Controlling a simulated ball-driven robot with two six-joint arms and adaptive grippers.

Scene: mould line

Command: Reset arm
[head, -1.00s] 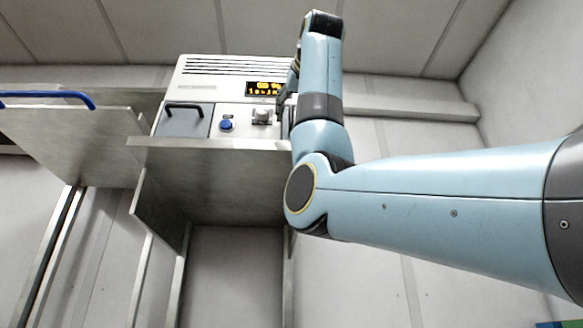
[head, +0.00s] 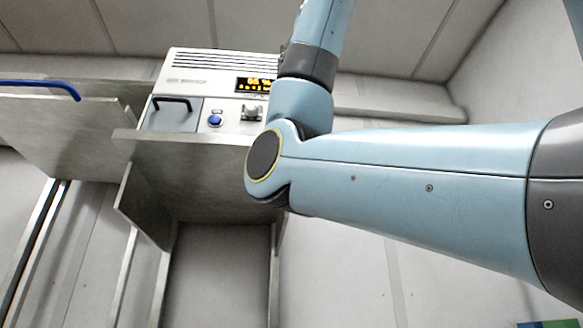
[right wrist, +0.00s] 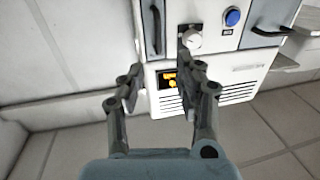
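My right arm (head: 420,190) comes in from the right in the head view and bends upward at the elbow. Its gripper is out of that view, past the top edge. In the right wrist view my right gripper (right wrist: 160,95) shows with its two fingers apart and nothing between them. It is in front of the white machine (head: 215,65), which also shows in the right wrist view (right wrist: 240,90). The machine has a lit orange display (head: 253,85), a blue button (head: 215,120) and a grey knob (head: 251,112). My left gripper is in neither view.
The machine stands on a metal stand (head: 190,150). A grey lid with a black handle (head: 173,102) is at the machine's left.

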